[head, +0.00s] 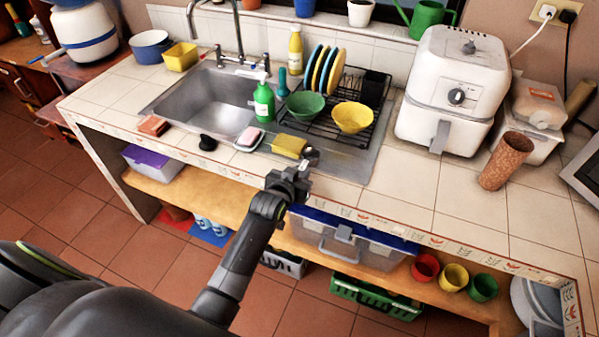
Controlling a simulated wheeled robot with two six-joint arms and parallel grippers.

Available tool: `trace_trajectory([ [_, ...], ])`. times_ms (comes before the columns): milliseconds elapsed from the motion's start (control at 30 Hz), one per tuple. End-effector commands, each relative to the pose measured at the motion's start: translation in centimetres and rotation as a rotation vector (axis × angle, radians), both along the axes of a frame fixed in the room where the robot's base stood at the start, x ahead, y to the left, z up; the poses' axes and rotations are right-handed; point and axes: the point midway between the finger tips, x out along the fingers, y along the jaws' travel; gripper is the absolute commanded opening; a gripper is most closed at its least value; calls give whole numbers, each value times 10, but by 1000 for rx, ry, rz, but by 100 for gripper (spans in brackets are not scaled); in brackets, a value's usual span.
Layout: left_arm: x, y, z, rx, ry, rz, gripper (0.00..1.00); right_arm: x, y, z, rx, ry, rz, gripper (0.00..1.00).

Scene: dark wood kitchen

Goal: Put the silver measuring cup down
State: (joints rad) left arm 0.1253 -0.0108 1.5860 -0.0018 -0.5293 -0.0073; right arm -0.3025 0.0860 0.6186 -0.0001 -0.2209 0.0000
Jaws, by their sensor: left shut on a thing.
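My left gripper (303,168) reaches in from the lower left to the front edge of the tiled counter (420,195). It is shut on the small silver measuring cup (312,155), of which only a little shows past the fingers. The cup is just right of the yellow sponge (290,145), near the front of the sink unit. I cannot tell whether it touches the surface. My right gripper is not in view.
A dish rack (372,135) with plates and bowls stands behind the gripper. A green soap bottle (263,102) and a soap dish (249,139) stand to the left, by the sink (205,100). A white air fryer (452,85) is at right. Counter in front of it is clear.

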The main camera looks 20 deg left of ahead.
Motion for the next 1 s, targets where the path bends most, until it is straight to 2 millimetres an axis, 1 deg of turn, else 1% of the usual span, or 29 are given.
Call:
trace_trajectory([
  [167, 0, 0, 0, 0, -1, 0, 0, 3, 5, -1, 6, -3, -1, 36],
  [300, 0, 0, -3, 0, -1, 0, 0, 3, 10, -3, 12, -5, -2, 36],
  [333, 0, 0, -4, 0, -1, 0, 23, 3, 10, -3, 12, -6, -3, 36],
  [500, 0, 0, -3, 0, 0, 0, 43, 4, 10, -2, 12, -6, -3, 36],
  [733, 0, 0, -2, 0, -1, 0, 43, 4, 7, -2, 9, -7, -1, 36],
  [833, 0, 0, 2, 0, -1, 0, 43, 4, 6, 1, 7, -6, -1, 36],
  [1000, -13, 0, 5, -2, -1, 1, 43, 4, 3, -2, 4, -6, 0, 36],
])
